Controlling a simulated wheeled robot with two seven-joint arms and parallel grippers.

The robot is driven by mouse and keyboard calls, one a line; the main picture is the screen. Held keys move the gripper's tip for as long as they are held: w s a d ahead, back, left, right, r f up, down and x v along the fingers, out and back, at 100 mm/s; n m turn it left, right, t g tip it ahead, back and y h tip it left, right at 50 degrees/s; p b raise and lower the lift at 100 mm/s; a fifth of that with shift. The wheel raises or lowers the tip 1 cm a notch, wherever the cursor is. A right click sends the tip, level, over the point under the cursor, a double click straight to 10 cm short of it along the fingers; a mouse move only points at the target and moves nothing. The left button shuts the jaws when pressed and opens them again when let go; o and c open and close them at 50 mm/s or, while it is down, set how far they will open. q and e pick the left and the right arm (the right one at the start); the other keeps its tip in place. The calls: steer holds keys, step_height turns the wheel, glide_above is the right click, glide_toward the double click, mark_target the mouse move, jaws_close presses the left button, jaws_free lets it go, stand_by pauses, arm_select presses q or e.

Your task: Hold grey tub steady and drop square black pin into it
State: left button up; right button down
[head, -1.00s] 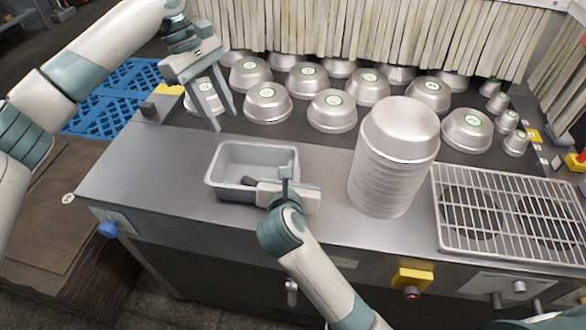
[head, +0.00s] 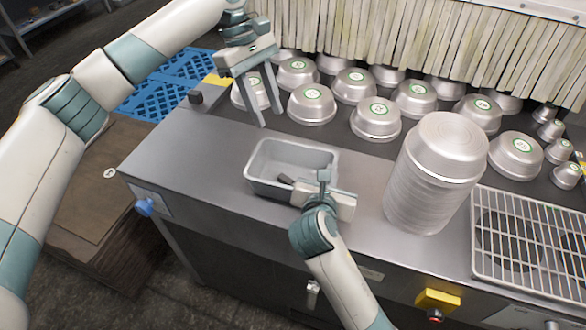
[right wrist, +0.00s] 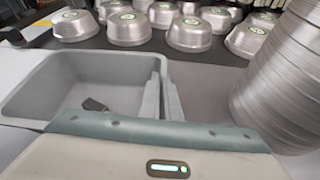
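The grey tub (head: 262,190) sits on the metal counter, and it also shows in the right wrist view (right wrist: 45,90). A small black pin (head: 286,180) with a squarish end lies inside it, also seen in the right wrist view (right wrist: 94,105). My right gripper (head: 322,178) is at the tub's right side. Its fingers (right wrist: 163,95) sit close together on either side of the tub's right wall, gripping it. My left gripper (head: 270,117) hangs above the counter behind the tub's back-left corner. Its fingers are apart with nothing between them.
A tall stack of metal pans (head: 432,175) stands right of the tub. Several upturned pans (head: 375,120) with green labels cover the dark surface behind. A wire rack (head: 530,240) is at the right. A dark block (head: 195,97) is at the counter's back-left corner. The counter's left part is bare.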

steer(key=c, duration=1.9)
jaws_free()
steer(key=shift+s, duration=0.1)
steer(key=v, duration=1.2)
